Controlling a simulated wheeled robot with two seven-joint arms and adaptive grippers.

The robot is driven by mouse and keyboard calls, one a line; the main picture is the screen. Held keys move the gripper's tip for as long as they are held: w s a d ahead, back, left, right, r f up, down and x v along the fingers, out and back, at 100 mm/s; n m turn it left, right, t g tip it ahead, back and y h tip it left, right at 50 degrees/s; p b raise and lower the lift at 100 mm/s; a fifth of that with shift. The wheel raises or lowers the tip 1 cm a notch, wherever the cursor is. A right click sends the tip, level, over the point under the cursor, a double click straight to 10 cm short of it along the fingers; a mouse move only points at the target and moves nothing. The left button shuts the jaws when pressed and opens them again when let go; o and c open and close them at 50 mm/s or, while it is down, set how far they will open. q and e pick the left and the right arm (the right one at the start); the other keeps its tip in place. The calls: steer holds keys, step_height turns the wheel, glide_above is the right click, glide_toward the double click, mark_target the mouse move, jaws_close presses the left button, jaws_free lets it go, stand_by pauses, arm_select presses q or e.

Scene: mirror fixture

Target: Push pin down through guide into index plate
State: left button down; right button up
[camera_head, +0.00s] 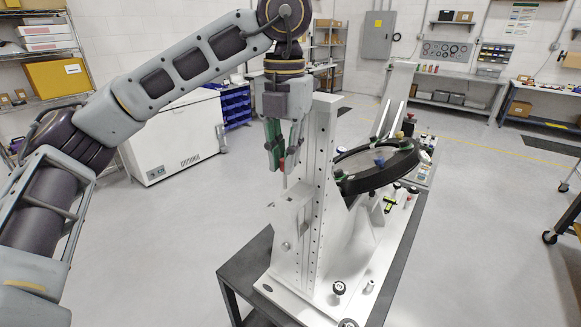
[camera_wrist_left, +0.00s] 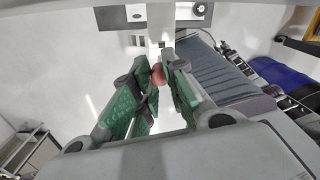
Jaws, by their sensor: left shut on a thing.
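My left gripper (camera_head: 281,168) points down beside the tall white upright of the fixture. Its green-padded fingers are shut on the pin, whose red knob (camera_head: 282,164) shows between the fingertips. In the left wrist view the gripper (camera_wrist_left: 161,80) holds the same red knob (camera_wrist_left: 158,74); the pin's shaft is mostly hidden. A white block on the upright's side (camera_head: 293,207), apparently the guide, is just below the fingertips. I cannot tell whether the pin is inside it. The index plate cannot be made out for sure; the upright has a row of small holes. My right gripper is out of view.
A round dark-rimmed mirror (camera_head: 378,166) is mounted tilted right of the upright. Small knobs and clamps stand on the white base (camera_head: 300,300), on a dark cart (camera_head: 232,270). A white chest (camera_head: 175,137) stands behind. The floor on the left is clear.

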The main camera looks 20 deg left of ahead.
arm_select(q)
steer(key=shift+w+d+r+p, duration=0.1)
steer(key=shift+r+p, duration=0.3)
steer(key=shift+r, duration=0.25)
stand_by(0.3)
